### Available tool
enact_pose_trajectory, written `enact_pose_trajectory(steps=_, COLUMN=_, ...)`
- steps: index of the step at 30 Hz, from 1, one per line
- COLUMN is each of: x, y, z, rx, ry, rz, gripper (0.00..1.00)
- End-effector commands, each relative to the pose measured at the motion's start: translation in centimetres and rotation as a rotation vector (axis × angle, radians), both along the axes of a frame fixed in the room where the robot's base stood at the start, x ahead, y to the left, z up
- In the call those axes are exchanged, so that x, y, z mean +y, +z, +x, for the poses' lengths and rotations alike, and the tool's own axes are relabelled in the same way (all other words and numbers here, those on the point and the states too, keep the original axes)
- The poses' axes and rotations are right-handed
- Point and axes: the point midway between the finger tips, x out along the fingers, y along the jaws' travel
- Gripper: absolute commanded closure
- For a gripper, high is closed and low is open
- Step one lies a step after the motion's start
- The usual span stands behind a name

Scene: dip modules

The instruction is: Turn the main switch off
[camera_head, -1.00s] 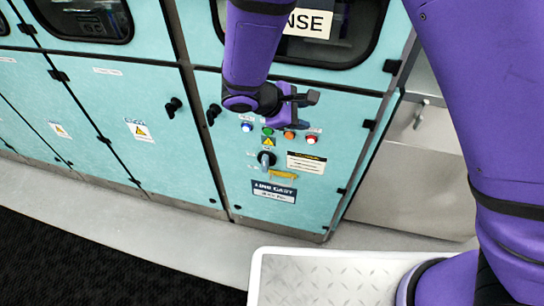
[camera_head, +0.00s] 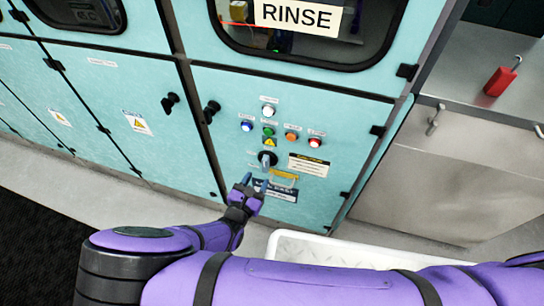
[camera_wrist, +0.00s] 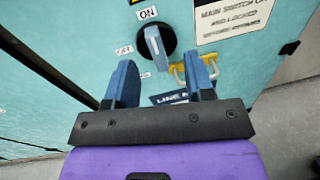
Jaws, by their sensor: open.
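The main switch (camera_head: 267,159) is a black round rotary knob with a grey-blue handle on the teal panel, below a row of coloured buttons. In the wrist view the switch (camera_wrist: 155,44) has its handle nearly upright, its top end toward the "ON" label. A second, smaller label (camera_wrist: 124,49) sits to its left, hard to read. My gripper (camera_head: 256,182) is just below the switch in the head view. In the wrist view its two blue fingers (camera_wrist: 161,82) are apart, below the knob, with nothing between them and not touching the handle.
A yellow bracket (camera_wrist: 192,72) sits right of and below the switch, close behind the right finger. Coloured buttons (camera_head: 268,133) and a yellow warning triangle (camera_head: 270,142) are above. A black door handle (camera_head: 212,112) is at left.

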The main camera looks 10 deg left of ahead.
Motion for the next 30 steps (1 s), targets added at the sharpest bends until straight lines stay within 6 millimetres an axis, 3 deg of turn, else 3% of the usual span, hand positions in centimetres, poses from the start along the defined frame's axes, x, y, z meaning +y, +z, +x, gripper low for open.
enact_pose_trajectory(steps=4, x=0.8, y=-2.2, z=-1.3, rx=-0.025, ry=0.095, rz=-0.061, gripper=0.51)
enact_pose_trajectory(steps=11, x=1.0, y=-2.9, z=-1.0, rx=-0.035, ry=0.128, rz=-0.081, gripper=0.51)
enact_pose_trajectory(steps=24, x=0.4, y=-2.8, z=6.1, rx=-0.034, ry=0.126, rz=-0.079, gripper=0.51)
enact_pose_trajectory(steps=30, x=0.2, y=-2.8, z=8.3, rx=-0.034, ry=0.125, rz=-0.079, gripper=0.51)
